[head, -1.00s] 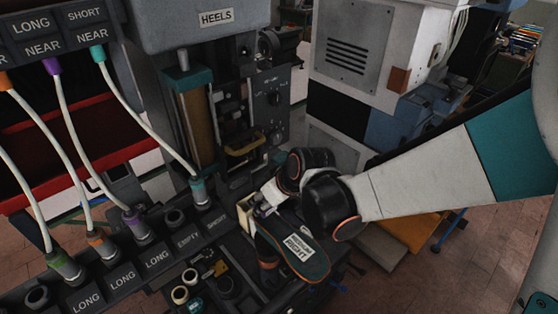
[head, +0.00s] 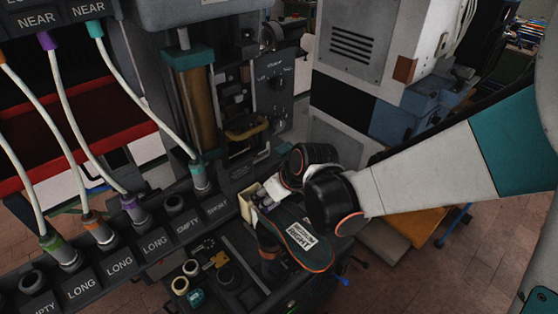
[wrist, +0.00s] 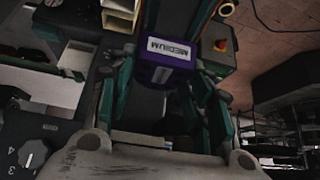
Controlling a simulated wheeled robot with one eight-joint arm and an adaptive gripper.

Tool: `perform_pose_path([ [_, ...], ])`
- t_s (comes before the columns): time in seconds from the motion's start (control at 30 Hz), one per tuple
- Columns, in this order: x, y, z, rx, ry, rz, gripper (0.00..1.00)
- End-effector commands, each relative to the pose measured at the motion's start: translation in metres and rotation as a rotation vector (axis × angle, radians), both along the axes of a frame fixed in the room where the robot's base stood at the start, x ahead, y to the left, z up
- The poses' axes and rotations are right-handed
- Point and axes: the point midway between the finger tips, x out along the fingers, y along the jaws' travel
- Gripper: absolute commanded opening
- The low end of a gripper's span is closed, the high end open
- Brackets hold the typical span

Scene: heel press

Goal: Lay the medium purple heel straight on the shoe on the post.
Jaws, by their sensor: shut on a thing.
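The shoe (head: 308,250) sits sole up on the post, with a dark teal sole, an orange edge and a white label; the post itself is mostly hidden. My gripper (head: 268,198) is at the shoe's heel end, at its upper left in the head view. In the wrist view my gripper (wrist: 165,75) is shut on the medium purple heel (wrist: 158,76), whose white label reads MEDIUM and appears upside down. The heel is hard to make out in the head view. I cannot tell whether it touches the shoe.
A sloping rack (head: 115,262) of labelled sockets with several cabled plugs runs along the left. The grey press (head: 240,95) stands just behind the shoe. A tray of small rings and parts (head: 205,285) lies left of the shoe. Open floor (head: 410,285) shows at the right.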

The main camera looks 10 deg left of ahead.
Motion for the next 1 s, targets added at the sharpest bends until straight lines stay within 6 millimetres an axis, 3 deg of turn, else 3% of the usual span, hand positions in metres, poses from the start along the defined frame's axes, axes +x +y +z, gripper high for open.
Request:
perform_pose_path([
  [0.83, -0.0006, 0.0, -0.0096, 0.0, 0.0, 0.0, 0.21],
  [0.87, -0.0006, 0.0, -0.0096, 0.0, 0.0, 0.0, 0.48],
  [0.97, -0.0007, 0.0001, -0.009, 0.0, 0.0, 0.001, 0.7],
  [1.0, -0.0007, 0.0, -0.0089, 0.0, 0.0, 0.001, 0.7],
])
